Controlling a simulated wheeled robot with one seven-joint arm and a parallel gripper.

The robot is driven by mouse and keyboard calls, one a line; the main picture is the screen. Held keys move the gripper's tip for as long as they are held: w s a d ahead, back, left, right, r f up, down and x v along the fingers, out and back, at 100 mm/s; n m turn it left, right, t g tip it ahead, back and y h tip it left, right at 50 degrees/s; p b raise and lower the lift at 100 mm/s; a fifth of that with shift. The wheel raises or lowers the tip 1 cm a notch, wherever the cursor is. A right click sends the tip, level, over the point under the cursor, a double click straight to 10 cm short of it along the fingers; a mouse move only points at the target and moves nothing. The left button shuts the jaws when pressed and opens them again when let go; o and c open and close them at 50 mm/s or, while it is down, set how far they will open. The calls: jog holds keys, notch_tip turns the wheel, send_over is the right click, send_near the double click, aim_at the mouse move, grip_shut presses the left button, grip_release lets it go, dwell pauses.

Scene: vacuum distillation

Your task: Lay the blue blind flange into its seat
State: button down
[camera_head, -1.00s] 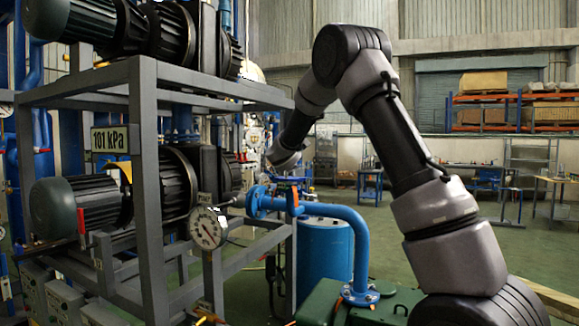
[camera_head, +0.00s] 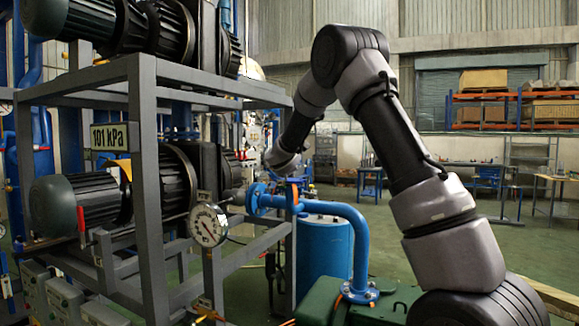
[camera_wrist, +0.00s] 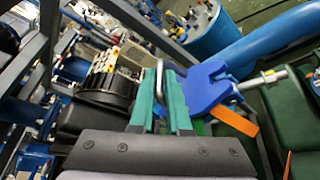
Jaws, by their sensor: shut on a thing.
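My gripper (camera_wrist: 163,105) has two teal fingers, drawn close together around a thin part. A bent grey metal bar (camera_wrist: 148,38) runs down to the fingertips. The blue blind flange (camera_wrist: 207,86) appears as a flat, lobed blue plate directly right of the fingers; its link to the gripped part is hard to see. An orange strip (camera_wrist: 236,122) lies just below it, with a silver rod (camera_wrist: 262,80) beside it. In the head view my wrist is above the blue pipe's flanged end (camera_head: 256,200), and the fingertips are too small to make out. The seat is not clearly visible.
A grey steel frame (camera_head: 146,190) with motors stands left, close to my wrist. A pressure gauge (camera_head: 208,225) sits beside the pipe end. A blue drum (camera_head: 322,262) and green housing (camera_head: 325,300) are below. Open floor lies to the right.

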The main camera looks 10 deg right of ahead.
jog(key=c, duration=0.8)
grip_release()
jog(key=shift+f, duration=0.15)
jog(key=shift+s, duration=0.1)
jog(key=v, duration=1)
jog(key=shift+s, duration=0.3)
